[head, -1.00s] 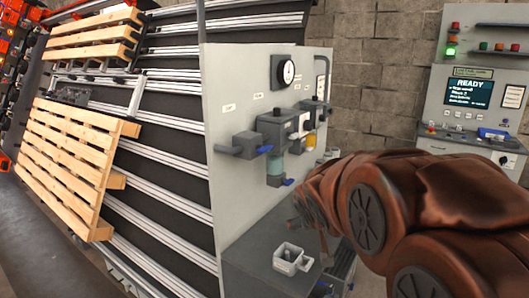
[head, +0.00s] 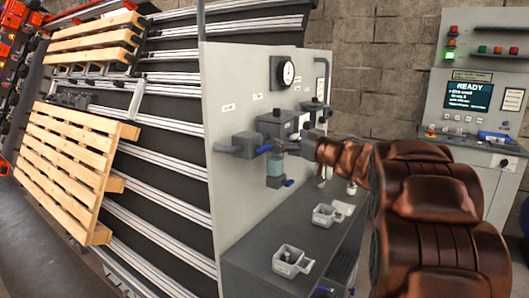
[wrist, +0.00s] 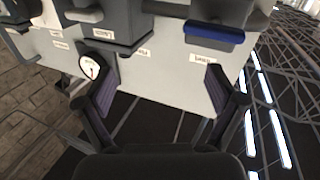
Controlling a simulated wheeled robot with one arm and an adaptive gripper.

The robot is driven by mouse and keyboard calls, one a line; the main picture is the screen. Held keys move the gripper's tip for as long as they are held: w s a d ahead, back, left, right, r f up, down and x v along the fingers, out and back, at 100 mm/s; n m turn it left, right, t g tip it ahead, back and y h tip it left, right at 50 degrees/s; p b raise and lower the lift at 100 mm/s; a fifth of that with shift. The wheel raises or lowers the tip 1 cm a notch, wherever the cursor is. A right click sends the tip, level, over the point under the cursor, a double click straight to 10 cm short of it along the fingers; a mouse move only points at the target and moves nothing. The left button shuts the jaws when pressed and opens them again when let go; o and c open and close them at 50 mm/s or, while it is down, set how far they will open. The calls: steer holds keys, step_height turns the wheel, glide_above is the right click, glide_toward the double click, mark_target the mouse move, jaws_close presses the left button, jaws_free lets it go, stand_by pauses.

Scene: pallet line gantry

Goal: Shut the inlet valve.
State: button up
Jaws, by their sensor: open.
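The inlet valve (head: 238,146) is a grey body on the left of the upright panel, with a blue lever (head: 264,149) on its right end. In the wrist view, which is upside down, a blue lever (wrist: 214,34) shows at the upper right, beyond the fingertips. My gripper (head: 287,148) is in front of the panel, just right of the inlet lever. In the wrist view my gripper (wrist: 160,80) has its two dark fingers spread wide with nothing between them. Whether a finger touches the lever cannot be told.
A grey regulator block (head: 277,124) with a bluish bowl (head: 275,166) and a lower blue lever (head: 289,183) stands close by. A gauge (head: 287,73) is above. Grey cups (head: 293,262) stand on the bench (head: 255,262) below. A console (head: 470,100) stands right, a pallet (head: 70,150) left.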

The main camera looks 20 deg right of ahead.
mark_target(268, 149)
step_height(268, 149, down, 4)
steer(key=s+a+r+n+g+y, duration=0.1)
steer(key=s+a+n+g+y, duration=0.15)
steer(key=y, duration=0.35)
steer(key=shift+n, duration=0.25)
steer(key=x, duration=0.5)
steer(key=shift+w+a+f, duration=0.15)
steer(key=shift+a, duration=0.1)
steer(key=shift+p+x, duration=0.3)
steer(key=shift+x, duration=0.55)
steer(key=shift+f, duration=0.1)
steer(key=shift+c, duration=0.4)
steer(key=c, duration=1.1)
